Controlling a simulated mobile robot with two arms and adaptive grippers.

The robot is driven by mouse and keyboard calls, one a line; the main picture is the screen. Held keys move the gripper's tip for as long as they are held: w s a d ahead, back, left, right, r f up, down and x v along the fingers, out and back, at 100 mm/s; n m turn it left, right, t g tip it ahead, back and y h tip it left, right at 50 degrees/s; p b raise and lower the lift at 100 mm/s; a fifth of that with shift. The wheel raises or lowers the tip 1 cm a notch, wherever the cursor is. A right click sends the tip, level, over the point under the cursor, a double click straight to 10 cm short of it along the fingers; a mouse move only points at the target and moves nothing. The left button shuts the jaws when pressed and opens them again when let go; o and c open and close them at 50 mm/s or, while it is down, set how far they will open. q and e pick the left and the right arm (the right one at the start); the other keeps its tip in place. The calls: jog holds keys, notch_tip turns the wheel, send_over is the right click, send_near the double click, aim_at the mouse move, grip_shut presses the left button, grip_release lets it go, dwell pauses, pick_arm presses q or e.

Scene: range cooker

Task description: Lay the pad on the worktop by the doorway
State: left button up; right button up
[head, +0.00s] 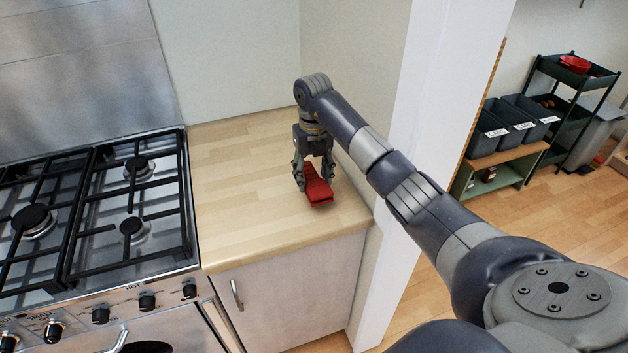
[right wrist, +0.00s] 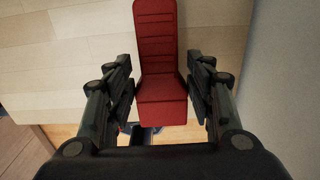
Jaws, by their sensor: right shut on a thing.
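The red pad (head: 320,194) is at the wooden worktop (head: 235,205), near its right end by the doorway. My right gripper (head: 314,178) points down from above and is shut on the pad. In the right wrist view the pad (right wrist: 158,55) is long, with ribbed lines at its far end, and lies between the two fingers (right wrist: 160,88). I cannot tell whether it touches the worktop or is just above it. The fingers hide part of the pad in the head view. My left gripper is not in view.
The range cooker (head: 95,200) with black grates stands left of the worktop. A wall closes the back, and the white doorway post (head: 440,90) stands right. Beyond it are grey bins (head: 505,122) on a low shelf. The worktop left of the pad is clear.

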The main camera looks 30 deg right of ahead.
aim_at(314, 176)
jog(key=shift+w+d, duration=0.35)
notch_tip(314, 176, down, 3)
jog(key=shift+a+r+p, duration=0.1)
jog(key=shift+p, duration=0.8)
jog(key=shift+f, duration=0.35)
jog(key=shift+f, duration=0.2)
jog(key=o, duration=1.1)
